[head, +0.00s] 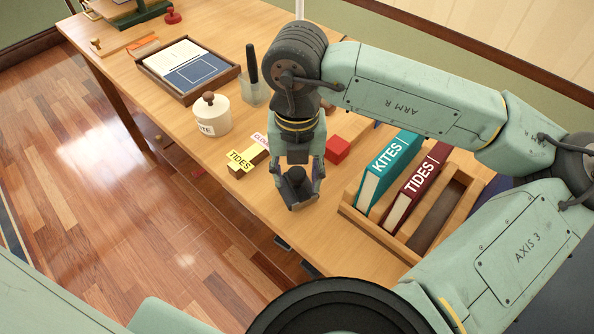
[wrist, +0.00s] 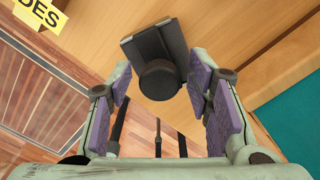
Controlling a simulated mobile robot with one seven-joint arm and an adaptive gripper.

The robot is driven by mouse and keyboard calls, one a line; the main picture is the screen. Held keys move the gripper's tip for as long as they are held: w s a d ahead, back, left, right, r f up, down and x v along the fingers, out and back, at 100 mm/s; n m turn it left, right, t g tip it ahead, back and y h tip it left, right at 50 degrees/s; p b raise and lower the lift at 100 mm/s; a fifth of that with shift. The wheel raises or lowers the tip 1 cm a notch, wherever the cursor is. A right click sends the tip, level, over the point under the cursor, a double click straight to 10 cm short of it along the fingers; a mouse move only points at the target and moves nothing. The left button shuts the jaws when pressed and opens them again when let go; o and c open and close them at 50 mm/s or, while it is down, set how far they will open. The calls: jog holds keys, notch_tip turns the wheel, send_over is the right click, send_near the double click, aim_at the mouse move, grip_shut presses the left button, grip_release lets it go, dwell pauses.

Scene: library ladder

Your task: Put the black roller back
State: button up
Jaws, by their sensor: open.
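A black piece (head: 299,192) with a flat dark plate and a round knob stands on the wooden table near its front edge; I take it to be the black roller. In the wrist view the black roller (wrist: 157,60) shows its round end facing me, its plate beyond. My gripper (head: 297,180) points down over it. In the wrist view my gripper (wrist: 161,82) has its purple-padded fingers spread on either side of the roller, with a gap visible at the left. The roller's lower part is hidden.
A wooden rack (head: 376,231) with a teal KITES book (head: 388,171) and a dark red TIDES book (head: 417,188) stands right, one slot empty. A red block (head: 337,149), yellow TIDES block (head: 243,161), cream jar (head: 211,117), glass cup (head: 254,93) and tray (head: 154,77) stand nearby.

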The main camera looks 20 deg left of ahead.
aim_at(297, 172)
notch_tip(297, 172, up, 12)
jog(key=b, duration=0.1)
jog(key=shift+c, duration=0.3)
